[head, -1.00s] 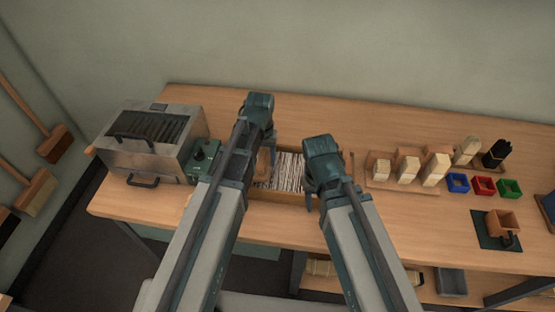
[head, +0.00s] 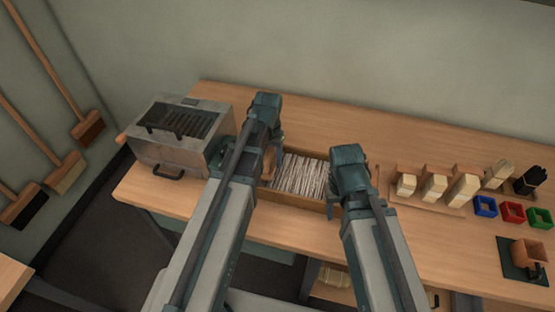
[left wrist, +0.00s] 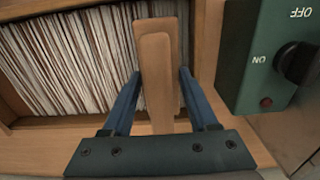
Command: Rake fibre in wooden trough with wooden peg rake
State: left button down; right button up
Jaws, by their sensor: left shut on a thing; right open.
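The wooden trough (head: 287,199) sits on the bench and holds a bed of pale, thin fibre (head: 300,175). The fibre strands (left wrist: 62,60) also fill the trough in the left wrist view. My left gripper (left wrist: 160,76) is shut on the wooden peg rake (left wrist: 157,55), with a blue finger on each side of it. The rake is over the end of the fibre beside the trough's end wall; its pegs are hidden. In the head view my left gripper (head: 272,148) is at the trough's left end. My right gripper (head: 336,205) is open at the right end, its fingers partly hidden.
A metal machine (head: 180,140) stands left of the trough; a green switch box (left wrist: 270,55) is close beside my left gripper. Wooden blocks (head: 435,187) and small coloured bins (head: 512,212) stand to the right. The bench behind the trough is clear.

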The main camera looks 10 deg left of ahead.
pick_arm(q)
jog(key=shift+a, duration=0.7)
